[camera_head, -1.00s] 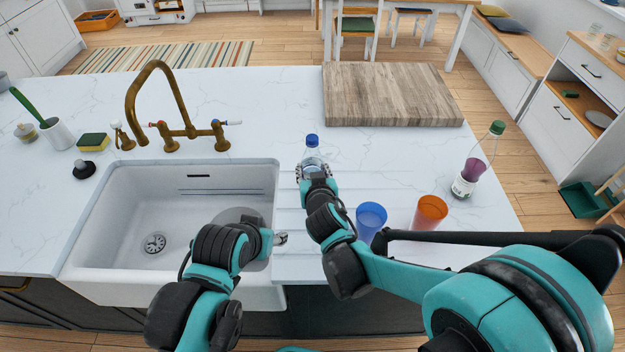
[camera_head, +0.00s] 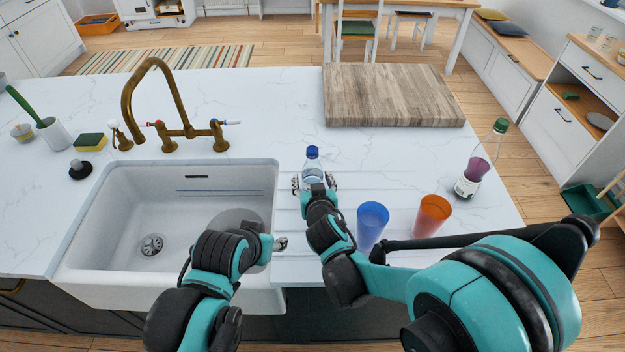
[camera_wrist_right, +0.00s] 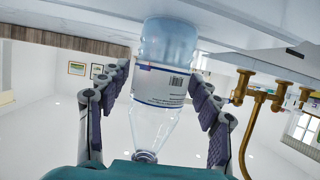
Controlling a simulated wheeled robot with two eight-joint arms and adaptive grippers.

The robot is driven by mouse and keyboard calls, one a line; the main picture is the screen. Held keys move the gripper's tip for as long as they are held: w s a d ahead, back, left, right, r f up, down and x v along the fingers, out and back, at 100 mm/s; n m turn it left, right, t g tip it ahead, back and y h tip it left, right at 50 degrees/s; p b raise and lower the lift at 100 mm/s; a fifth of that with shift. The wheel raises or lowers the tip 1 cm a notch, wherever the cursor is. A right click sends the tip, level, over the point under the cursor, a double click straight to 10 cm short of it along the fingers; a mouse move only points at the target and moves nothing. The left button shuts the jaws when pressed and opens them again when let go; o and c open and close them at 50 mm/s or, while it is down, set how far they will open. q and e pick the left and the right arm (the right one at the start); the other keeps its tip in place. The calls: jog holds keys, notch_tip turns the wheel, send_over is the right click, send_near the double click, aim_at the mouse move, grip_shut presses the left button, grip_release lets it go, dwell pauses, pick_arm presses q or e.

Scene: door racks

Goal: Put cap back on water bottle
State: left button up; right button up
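The water bottle (camera_head: 312,175) stands upright on the ridged drainer right of the sink, a blue cap (camera_head: 312,152) showing at its top. In the right wrist view, which is upside down, the clear bottle (camera_wrist_right: 160,85) has a white label and bluish water; its narrow top end looks dark, and I cannot tell how the cap sits. My right gripper (camera_head: 315,185) has its fingers on both sides of the bottle. In the wrist view the fingers (camera_wrist_right: 160,78) are spread around the label with slight gaps. My left gripper (camera_head: 281,243) is small, over the sink's right edge, away from the bottle.
A blue cup (camera_head: 371,222) and an orange cup (camera_head: 432,216) stand right of my right forearm. A green-capped bottle (camera_head: 478,172) is farther right. A wooden board (camera_head: 392,95) lies behind. The sink (camera_head: 130,215) and brass tap (camera_head: 172,130) are left.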

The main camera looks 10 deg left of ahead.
jog(key=shift+r+p, duration=0.25)
jog(key=shift+p, duration=0.05)
jog(key=p+v, duration=0.3)
jog(key=v, duration=0.9)
